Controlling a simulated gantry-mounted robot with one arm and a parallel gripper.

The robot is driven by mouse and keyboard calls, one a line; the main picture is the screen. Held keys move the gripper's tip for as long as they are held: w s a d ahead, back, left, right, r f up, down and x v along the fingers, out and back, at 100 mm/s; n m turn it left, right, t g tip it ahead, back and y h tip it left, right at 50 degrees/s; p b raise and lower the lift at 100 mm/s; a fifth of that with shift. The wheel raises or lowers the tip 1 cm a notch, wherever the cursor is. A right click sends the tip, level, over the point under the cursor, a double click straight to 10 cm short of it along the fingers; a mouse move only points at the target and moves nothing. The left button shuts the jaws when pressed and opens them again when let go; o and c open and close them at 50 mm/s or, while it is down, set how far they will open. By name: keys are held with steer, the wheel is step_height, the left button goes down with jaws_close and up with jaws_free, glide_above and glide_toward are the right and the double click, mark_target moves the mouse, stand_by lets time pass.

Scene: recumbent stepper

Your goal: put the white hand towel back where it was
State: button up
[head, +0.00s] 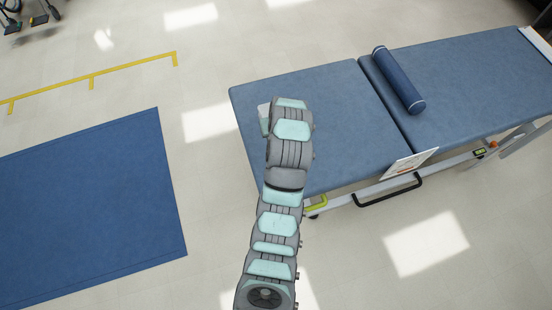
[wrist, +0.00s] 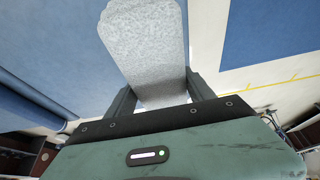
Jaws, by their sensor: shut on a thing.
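The white hand towel (wrist: 146,42) fills the upper middle of the wrist view, a pale, rough-textured folded piece. My gripper (wrist: 160,92) is shut on it, with a dark finger on either side. In the head view a small pale edge, likely the towel (head: 264,113), shows at the left of my arm's end, over the near left part of the blue padded table (head: 330,100). My arm hides most of the gripper and towel there. I cannot tell from these views whether the towel touches the table.
A blue bolster (head: 398,80) lies across the table near its split. A white card (head: 410,163) and a black handle (head: 388,192) are at the near side. A blue floor mat (head: 95,205) lies to the left, with yellow floor tape (head: 92,82) beyond. Floor between is clear.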

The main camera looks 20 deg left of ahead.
steer(key=f, duration=1.3)
steer(key=shift+s+f, duration=0.1)
steer(key=shift+s, duration=0.1)
steer(key=shift+w+f, duration=0.15)
steer(key=shift+f, duration=2.45)
steer(key=shift+f, duration=0.15)
steer(key=o, duration=1.3)
